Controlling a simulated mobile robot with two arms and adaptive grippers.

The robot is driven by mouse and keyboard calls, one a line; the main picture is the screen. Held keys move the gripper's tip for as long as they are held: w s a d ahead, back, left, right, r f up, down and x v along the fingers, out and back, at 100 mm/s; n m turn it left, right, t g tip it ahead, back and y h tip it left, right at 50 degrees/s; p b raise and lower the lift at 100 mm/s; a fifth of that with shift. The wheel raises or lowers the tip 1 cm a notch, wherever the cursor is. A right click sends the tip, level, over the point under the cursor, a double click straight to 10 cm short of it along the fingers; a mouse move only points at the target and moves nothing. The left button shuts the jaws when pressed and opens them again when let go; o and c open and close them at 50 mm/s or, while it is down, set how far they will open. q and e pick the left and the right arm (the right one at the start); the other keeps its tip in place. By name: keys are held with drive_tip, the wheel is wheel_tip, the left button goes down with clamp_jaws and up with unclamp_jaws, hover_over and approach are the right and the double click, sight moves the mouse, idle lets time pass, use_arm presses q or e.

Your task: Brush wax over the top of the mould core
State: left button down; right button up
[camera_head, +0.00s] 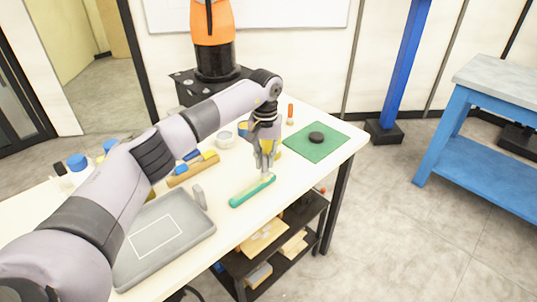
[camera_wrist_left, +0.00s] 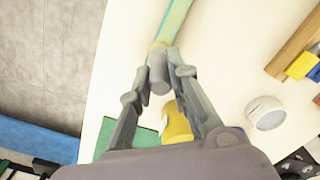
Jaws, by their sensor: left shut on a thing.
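A long teal bar, which looks like the mould core (camera_head: 253,190), lies on the white table. My left gripper (camera_head: 266,166) is above the bar's far end, pointing down. In the left wrist view its fingers (camera_wrist_left: 160,75) are shut on a grey cylindrical handle, likely the brush (camera_wrist_left: 159,82). The brush is seen nearly end-on, with a tan part against the bar's end. Whether the bristles touch the bar I cannot tell. My right gripper is not in view.
A yellow container (camera_wrist_left: 177,125) stands close by the gripper. A green mat (camera_head: 325,150) with a black disc (camera_head: 316,137) lies beyond. A grey tray (camera_head: 195,241), a small upright grey block (camera_head: 199,196), a wooden holder (camera_head: 192,173) and a white round pot (camera_head: 224,140) are nearby.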

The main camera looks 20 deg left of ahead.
use_arm(q)
drive_tip(key=shift+s+a+p, duration=0.2)
drive_tip(key=shift+s+a, duration=0.1)
drive_tip(key=shift+s, duration=0.45)
drive_tip(key=shift+s+a+p, duration=0.25)
drive_tip(key=shift+s+a, duration=0.05)
drive_tip(key=shift+s, duration=0.4)
drive_tip(key=shift+s+a+p, duration=0.2)
drive_tip(key=shift+s+a, duration=0.1)
drive_tip(key=shift+s, duration=0.45)
drive_tip(key=shift+s+a+f, duration=0.1)
drive_tip(key=shift+s+a, duration=0.15)
drive_tip(key=shift+s, duration=0.4)
drive_tip(key=shift+s+a+r, duration=0.1)
drive_tip(key=shift+s+a, duration=0.2)
drive_tip(key=shift+s, duration=0.3)
drive_tip(key=shift+s+a+f, duration=0.1)
drive_tip(key=shift+s+a, duration=0.15)
drive_tip(key=shift+s, duration=0.4)
drive_tip(key=shift+s+a, duration=0.35)
drive_tip(key=shift+s, duration=0.5)
drive_tip(key=shift+s+a, duration=0.3)
drive_tip(key=shift+s, duration=0.55)
drive_tip(key=shift+p, duration=0.3)
drive_tip(key=shift+w+r+p, duration=0.1)
drive_tip(key=shift+r+p, duration=0.25)
drive_tip(key=shift+r, duration=0.4)
wheel_tip(320, 180, up, 6)
drive_tip(key=p, duration=0.3)
drive_tip(key=shift+f, duration=0.1)
